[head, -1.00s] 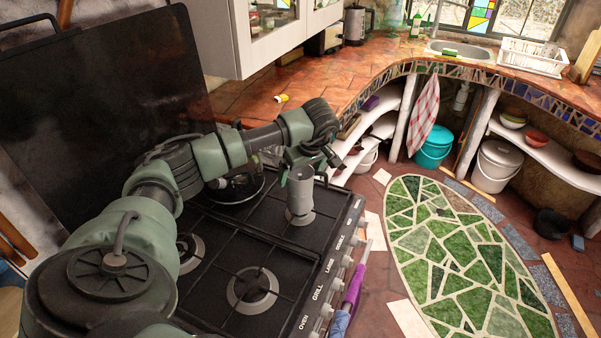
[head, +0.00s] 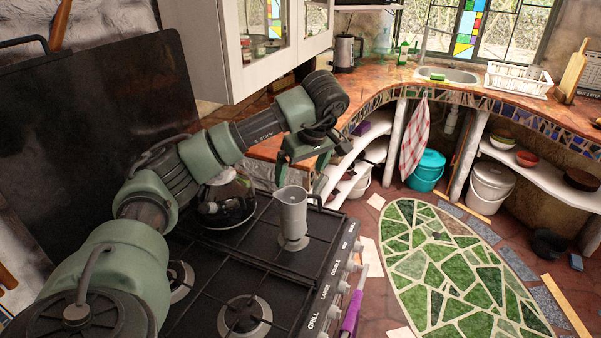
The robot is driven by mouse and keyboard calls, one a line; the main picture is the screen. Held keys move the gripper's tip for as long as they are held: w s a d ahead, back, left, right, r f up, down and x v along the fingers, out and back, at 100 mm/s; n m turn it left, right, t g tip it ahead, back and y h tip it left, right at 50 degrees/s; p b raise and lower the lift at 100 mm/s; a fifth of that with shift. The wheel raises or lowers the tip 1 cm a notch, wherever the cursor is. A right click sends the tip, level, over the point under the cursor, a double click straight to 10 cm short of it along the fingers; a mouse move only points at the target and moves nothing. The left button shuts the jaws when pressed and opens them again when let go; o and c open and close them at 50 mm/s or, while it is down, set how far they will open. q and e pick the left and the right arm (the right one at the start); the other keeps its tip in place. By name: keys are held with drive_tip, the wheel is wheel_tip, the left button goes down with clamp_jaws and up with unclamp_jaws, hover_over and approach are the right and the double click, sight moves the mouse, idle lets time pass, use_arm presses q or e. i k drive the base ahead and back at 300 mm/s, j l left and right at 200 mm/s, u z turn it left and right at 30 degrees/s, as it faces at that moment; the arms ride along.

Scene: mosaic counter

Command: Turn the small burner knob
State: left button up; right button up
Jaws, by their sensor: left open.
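The stove's front panel runs along its right edge with a row of knobs. The farthest visible knob (head: 358,246) is beside a label too small to read surely; nearer labels read LARGE and GRILL. My left gripper (head: 302,174) is open and empty, pointing down above the stove's far right corner. It is higher than the knobs and beyond them, apart from them. A grey metal jug (head: 291,213) stands on the far right burner, just below and in front of the gripper. My right gripper is out of view.
A glass kettle (head: 226,205) stands on the far left burner under my arm. A purple-handled thing (head: 352,312) hangs along the stove front. A tiled counter (head: 385,80) with shelves curves beyond.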

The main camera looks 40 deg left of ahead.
sight(359, 247)
drive_tip(key=u, duration=1.05)
